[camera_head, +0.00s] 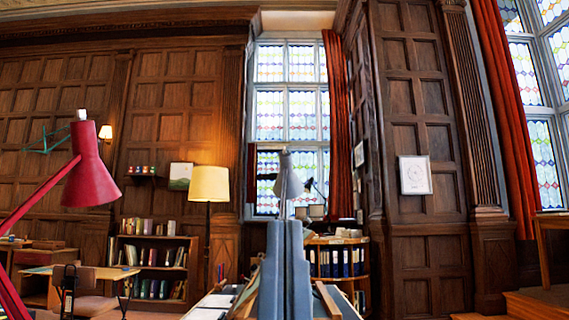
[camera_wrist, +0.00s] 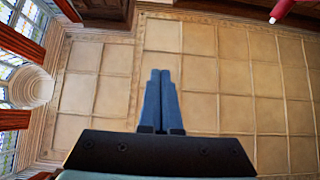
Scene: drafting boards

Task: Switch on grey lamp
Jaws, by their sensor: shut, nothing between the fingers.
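A grey lamp (camera_head: 289,178) with a cone-shaped shade stands near the middle of the head view, in front of the stained-glass window. My gripper (camera_head: 285,224) rises in front of it, and its blue-grey fingers hide the lamp's lower part and base. I cannot see a switch or tell whether the lamp is lit. The grey lamp does not show in the wrist view.
A red lamp (camera_head: 86,180) stands close at the left, and a red part (camera_wrist: 281,9) shows at the wrist view's top right. A lit yellow floor lamp (camera_head: 209,184) and bookshelf (camera_head: 153,270) stand behind. A drafting board (camera_head: 245,294) lies beside my fingers.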

